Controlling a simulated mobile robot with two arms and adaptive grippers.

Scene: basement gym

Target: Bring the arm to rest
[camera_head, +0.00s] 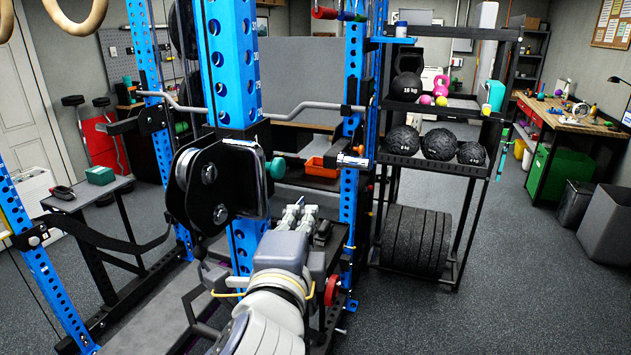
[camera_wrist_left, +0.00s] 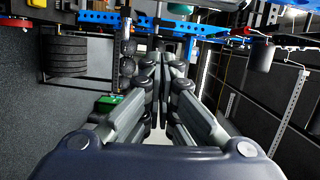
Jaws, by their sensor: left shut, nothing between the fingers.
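My left arm (camera_head: 265,315) reaches up from the bottom of the head view, with its grey wrist in front of the blue rack. My left gripper (camera_head: 300,208) is at its far end, just right of the black pulley block (camera_head: 215,187). The fingers look small there and partly merge with dark things behind. In the left wrist view the gripper (camera_wrist_left: 163,62) points away from the camera, its fingers close together at the tips with nothing between them. I cannot tell whether it touches the rack. My right gripper is in neither view.
The blue rack upright (camera_head: 230,75) and a metal bar (camera_head: 300,104) stand close around the arm. An orange tray (camera_head: 322,167) lies behind. A black shelf with weight plates (camera_head: 415,240) stands to the right. The floor (camera_head: 500,310) at the right front is clear.

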